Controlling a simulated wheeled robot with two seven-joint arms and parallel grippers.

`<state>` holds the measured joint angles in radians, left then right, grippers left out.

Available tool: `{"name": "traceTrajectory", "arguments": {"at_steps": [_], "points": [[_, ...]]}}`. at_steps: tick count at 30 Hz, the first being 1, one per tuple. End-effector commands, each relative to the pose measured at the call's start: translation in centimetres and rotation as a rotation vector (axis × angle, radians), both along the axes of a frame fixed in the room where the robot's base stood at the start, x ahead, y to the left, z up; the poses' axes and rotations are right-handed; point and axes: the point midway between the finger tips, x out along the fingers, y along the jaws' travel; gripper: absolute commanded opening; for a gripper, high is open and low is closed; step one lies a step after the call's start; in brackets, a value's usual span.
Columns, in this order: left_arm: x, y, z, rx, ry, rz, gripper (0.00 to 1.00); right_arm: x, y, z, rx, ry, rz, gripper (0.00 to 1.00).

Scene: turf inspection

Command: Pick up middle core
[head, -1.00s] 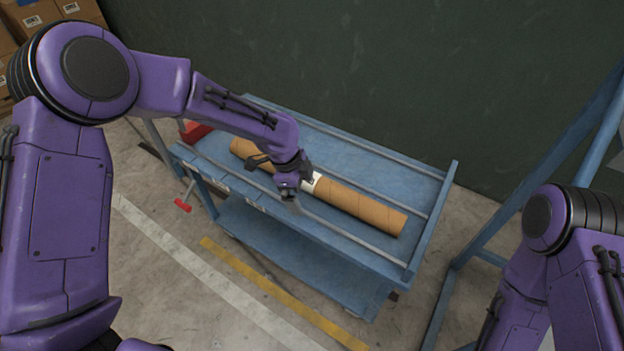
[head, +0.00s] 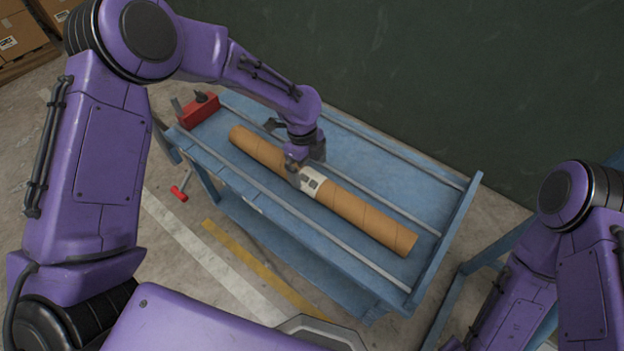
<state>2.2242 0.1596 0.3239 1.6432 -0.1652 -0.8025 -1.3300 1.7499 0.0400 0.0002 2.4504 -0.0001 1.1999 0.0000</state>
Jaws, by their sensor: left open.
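A long brown cardboard core (head: 365,216) lies on the blue cart (head: 452,232), between two grey rails. It has a white label (head: 312,183) near its middle. It is the only core I see. My left gripper (head: 305,172) is open and points down over the core, just left of the label. One finger shows in front of the core and the other part of the gripper is on its far side. Whether the fingers touch the core I cannot tell. My right arm enters at the right, but its gripper is out of view.
A red tool (head: 198,108) sits at the cart's left end. A red-handled lever (head: 179,193) sticks out below it. A dark green wall (head: 430,80) stands behind the cart. A blue frame (head: 490,262) is at the right. Cardboard boxes (head: 20,35) are at the upper left.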

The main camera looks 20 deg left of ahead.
Motion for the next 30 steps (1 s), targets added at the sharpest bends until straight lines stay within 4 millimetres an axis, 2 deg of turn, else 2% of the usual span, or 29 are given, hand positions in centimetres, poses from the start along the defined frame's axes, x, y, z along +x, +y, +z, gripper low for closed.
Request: {"name": "traceTrajectory", "arguments": {"at_steps": [10,18,23,24,26,30], "points": [[-0.6,-0.9,-5.2,0.001,0.002,0.000,1.00,0.0,0.0,0.3,0.000,0.000,0.000,0.00],[-0.6,-0.9,-5.6,0.000,-0.001,0.002,1.00,0.0,0.0,0.2,-0.001,-0.001,0.000,0.00],[-0.6,-0.8,-5.6,0.000,-0.001,0.003,0.48,0.0,0.0,0.2,-0.001,-0.001,0.000,0.00],[-0.6,-0.8,-5.6,0.000,-0.001,0.003,0.35,0.0,0.0,0.2,-0.001,-0.001,0.000,0.00],[-0.6,-0.8,-5.6,0.000,-0.001,0.003,0.16,0.0,0.0,0.2,-0.001,-0.001,0.000,0.00],[-0.5,-0.8,-5.5,-0.001,-0.002,0.003,0.16,0.0,0.0,0.3,-0.001,-0.001,0.000,0.00]]}}
